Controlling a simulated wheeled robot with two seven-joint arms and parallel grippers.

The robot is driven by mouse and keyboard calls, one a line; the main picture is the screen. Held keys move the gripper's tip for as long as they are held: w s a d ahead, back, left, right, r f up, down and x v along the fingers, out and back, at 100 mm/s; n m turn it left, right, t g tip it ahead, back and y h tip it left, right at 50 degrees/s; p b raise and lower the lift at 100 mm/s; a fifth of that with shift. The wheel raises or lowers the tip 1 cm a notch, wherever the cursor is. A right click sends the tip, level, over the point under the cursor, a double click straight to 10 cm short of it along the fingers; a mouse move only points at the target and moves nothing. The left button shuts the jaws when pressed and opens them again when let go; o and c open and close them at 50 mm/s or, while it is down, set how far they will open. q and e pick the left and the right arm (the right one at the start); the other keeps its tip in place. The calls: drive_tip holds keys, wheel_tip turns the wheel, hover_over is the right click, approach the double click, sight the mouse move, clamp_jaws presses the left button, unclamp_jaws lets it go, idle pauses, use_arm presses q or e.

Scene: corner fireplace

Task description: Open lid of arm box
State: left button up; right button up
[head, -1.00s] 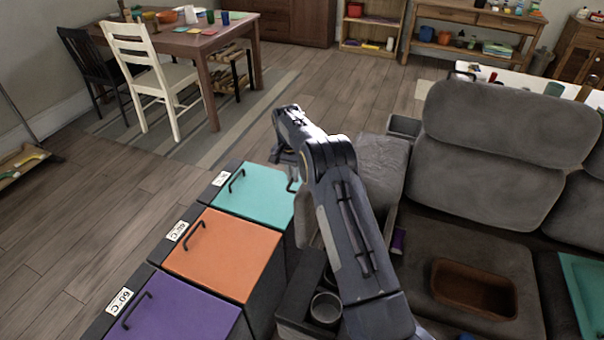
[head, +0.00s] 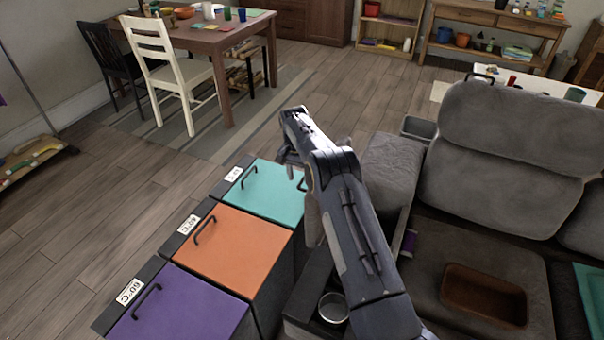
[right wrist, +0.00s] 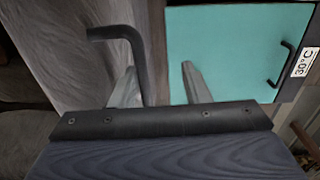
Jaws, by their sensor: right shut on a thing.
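The arm box is the near arm of the grey sofa. Its grey padded lid (head: 388,170) shows beyond my right arm in the head view, partly hidden by that arm. In the right wrist view, grey fabric (right wrist: 75,85) fills the left side, with a bent black handle (right wrist: 142,60) in front of it. In the head view my right gripper's fingers are mostly hidden by my own arm. How far the lid is raised is unclear. My left gripper is not in view.
Close left of my right arm stand teal (head: 265,192), orange (head: 240,245) and purple (head: 185,308) lidded boxes with black handles. A round metal cup (head: 333,307) sits near my arm. A brown tray (head: 485,294) lies on the sofa.

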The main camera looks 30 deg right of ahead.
drive_tip(key=shift+w+a+r, duration=0.1)
drive_tip(key=shift+a+r, duration=0.05)
drive_tip(key=shift+a, duration=0.05)
wheel_tip(320, 180, up, 8)
drive_tip(key=shift+f, duration=0.2)
idle(0.3)
drive_tip(key=shift+d, duration=0.1)
